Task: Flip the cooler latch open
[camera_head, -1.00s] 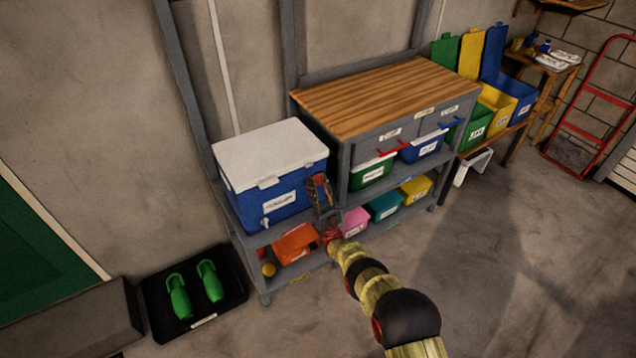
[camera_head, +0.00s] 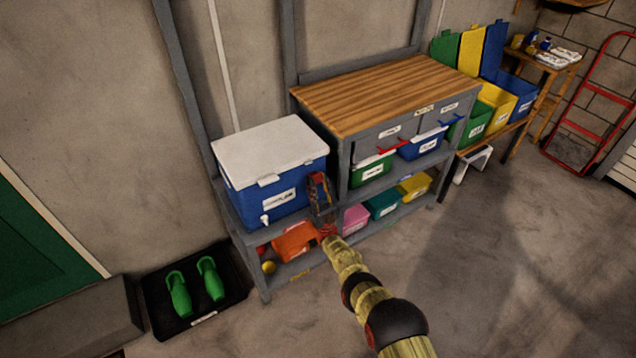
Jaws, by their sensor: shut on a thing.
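The cooler has a blue body (camera_head: 240,205) and a white lid (camera_head: 268,150), which lies closed. It stands on the left part of the grey shelf unit. One white latch (camera_head: 268,181) shows at the lid's front edge, left of my gripper. My gripper (camera_head: 318,180) is at the right end of the cooler's front, just below the lid edge. It is shut on the cooler latch there, which the fingers hide. The exact contact is too small to make out.
A wooden-topped workbench (camera_head: 385,92) stands right beside the cooler. Green (camera_head: 372,169) and blue (camera_head: 422,145) bins sit under its top. An orange bin (camera_head: 293,243) is on the shelf below. A black tray (camera_head: 190,320) with green shoes lies at left. The floor in front is clear.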

